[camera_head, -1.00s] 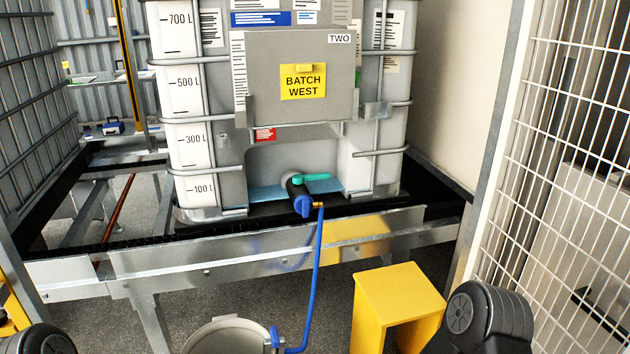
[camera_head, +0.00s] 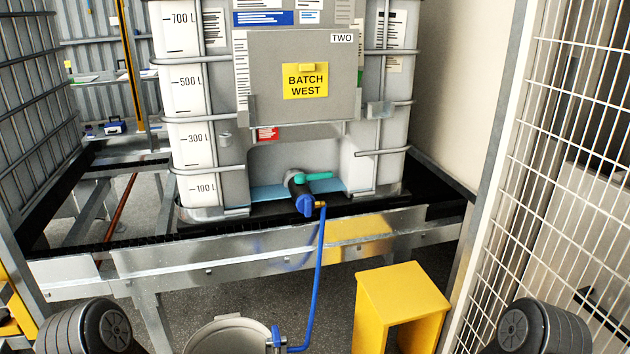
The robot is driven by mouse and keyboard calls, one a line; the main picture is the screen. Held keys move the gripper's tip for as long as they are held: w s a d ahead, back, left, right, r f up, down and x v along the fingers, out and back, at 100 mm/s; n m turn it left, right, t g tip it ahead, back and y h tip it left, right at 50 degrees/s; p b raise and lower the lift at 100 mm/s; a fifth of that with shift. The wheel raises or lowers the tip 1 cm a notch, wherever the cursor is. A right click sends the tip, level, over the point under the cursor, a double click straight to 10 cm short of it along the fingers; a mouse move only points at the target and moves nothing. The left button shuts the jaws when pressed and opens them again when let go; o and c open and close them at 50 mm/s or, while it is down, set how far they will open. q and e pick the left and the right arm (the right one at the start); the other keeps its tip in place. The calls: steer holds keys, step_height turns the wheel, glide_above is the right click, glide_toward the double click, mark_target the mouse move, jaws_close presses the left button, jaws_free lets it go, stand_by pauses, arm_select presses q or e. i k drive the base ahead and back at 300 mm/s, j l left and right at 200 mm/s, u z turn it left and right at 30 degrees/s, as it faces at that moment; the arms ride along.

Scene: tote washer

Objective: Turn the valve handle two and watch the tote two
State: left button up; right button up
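The tote two (camera_head: 260,90) is a white caged tank in the middle of the head view, with a grey panel marked TWO and a yellow BATCH WEST label. Its teal valve handle (camera_head: 314,177) points to the right on the dark outlet valve (camera_head: 299,193) at the tote's foot. A blue cap or fitting and a blue hose (camera_head: 319,275) hang from the outlet. Dark rounded parts of my two arms show at the bottom left and bottom right, well apart from the valve. Neither gripper is in view.
A metal frame (camera_head: 230,250) with a black top edge carries the tote. A yellow stand (camera_head: 400,290) and a round grey drum (camera_head: 229,337) stand in front. A white mesh fence (camera_head: 555,150) is at right. A caged tote (camera_head: 30,110) is at left.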

mark_target(301, 178)
steer(key=i+j, duration=0.15)
steer(key=i, duration=0.5)
steer(key=i+j+z, duration=0.15)
steer(key=i, duration=0.15)
steer(key=z, duration=1.45)
